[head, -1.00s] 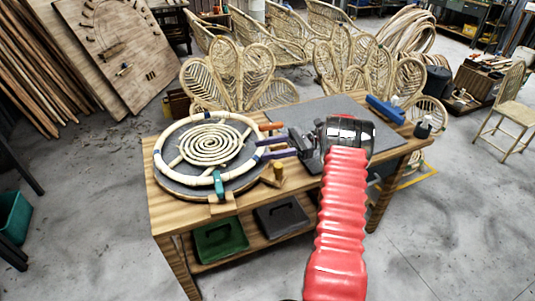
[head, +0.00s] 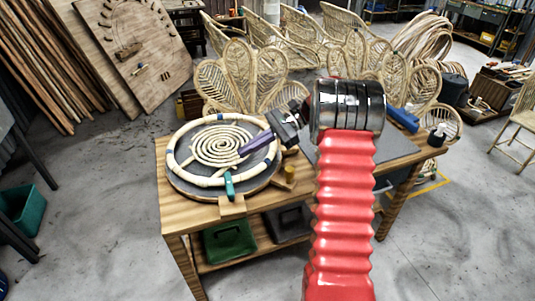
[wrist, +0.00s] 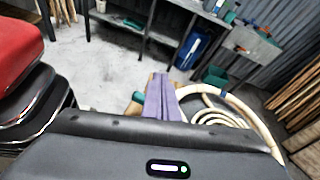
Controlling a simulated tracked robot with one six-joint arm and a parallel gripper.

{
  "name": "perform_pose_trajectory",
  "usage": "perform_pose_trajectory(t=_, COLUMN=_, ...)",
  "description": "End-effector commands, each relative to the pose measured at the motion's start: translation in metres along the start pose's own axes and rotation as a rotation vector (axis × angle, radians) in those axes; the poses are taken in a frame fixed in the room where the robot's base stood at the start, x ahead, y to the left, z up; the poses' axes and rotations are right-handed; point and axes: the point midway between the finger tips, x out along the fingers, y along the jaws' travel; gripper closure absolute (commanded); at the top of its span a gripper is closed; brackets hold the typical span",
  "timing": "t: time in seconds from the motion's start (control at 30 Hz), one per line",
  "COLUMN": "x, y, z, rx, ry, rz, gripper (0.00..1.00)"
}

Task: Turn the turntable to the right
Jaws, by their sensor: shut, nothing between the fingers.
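The round grey turntable (head: 184,186) sits on the left part of the wooden workbench. It bears a pale rattan ring (head: 196,180) with dark blue bands and a flat rattan spiral (head: 222,146) inside it. A teal clamp (head: 229,184) is at the ring's front edge. My gripper (head: 242,152) has its purple fingers shut and empty, reaching over the right side of the ring toward the spiral; I cannot tell if they touch it. In the wrist view the fingers (wrist: 159,92) lie side by side, with the ring (wrist: 243,107) to their right.
The workbench (head: 192,218) has a green bin (head: 228,240) and a dark bin on its lower shelf. Rattan chairs crowd behind.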

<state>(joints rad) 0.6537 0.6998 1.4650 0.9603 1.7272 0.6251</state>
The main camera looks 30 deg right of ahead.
Motion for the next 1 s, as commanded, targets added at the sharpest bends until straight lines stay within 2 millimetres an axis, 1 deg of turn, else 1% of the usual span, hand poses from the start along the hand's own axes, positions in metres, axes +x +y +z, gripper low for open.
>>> perform_pose_trajectory(t=0.03, x=0.007, y=0.003, z=0.012, rx=-0.029, ry=0.031, rz=0.019, gripper=1.00)
perform_pose_trajectory(t=0.1, x=0.015, y=0.008, z=0.025, rx=-0.065, ry=0.075, rz=0.045, gripper=1.00)
perform_pose_trajectory(t=0.27, x=0.033, y=0.024, z=0.051, rx=-0.156, ry=0.172, rz=0.104, gripper=1.00)
perform_pose_trajectory(t=0.4, x=0.047, y=0.040, z=0.072, rx=-0.241, ry=0.255, rz=0.157, gripper=1.00)
perform_pose_trajectory(t=0.7, x=0.070, y=0.080, z=0.110, rx=-0.441, ry=0.425, rz=0.268, gripper=1.00)
perform_pose_trajectory(t=1.0, x=0.083, y=0.124, z=0.139, rx=-0.665, ry=0.587, rz=0.377, gripper=1.00)
